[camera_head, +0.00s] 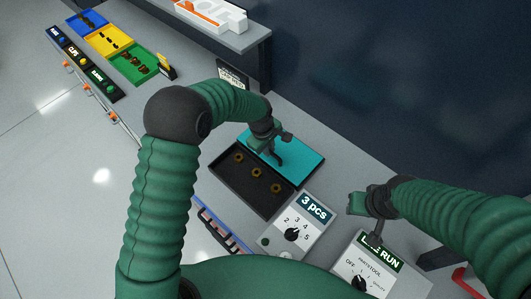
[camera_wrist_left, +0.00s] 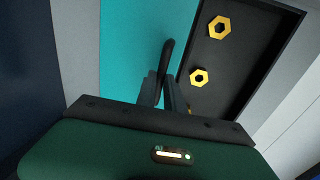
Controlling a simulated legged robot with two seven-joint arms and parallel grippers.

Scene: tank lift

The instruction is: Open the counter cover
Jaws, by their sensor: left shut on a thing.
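The counter cover is a flat teal panel (camera_head: 300,160); it also shows in the left wrist view (camera_wrist_left: 125,45). Beside it, on its lower left in the head view, the black counter tray (camera_head: 262,207) lies exposed with three gold hex nuts (camera_head: 256,172) in it. My left gripper (camera_head: 275,158) is over the panel near its edge with the tray. In the left wrist view its fingers (camera_wrist_left: 165,92) are shut on a thin black upright handle (camera_wrist_left: 167,58) at that edge. My right gripper (camera_head: 374,232) hangs above a control box; its finger gap is unclear.
A "3 pcs" dial box (camera_head: 297,225) stands close below the tray. A "RUN" control box (camera_head: 368,265) is under my right gripper. Blue, yellow and green bins (camera_head: 130,64) are at the far left. A grey shelf (camera_head: 235,40) rises at the back.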

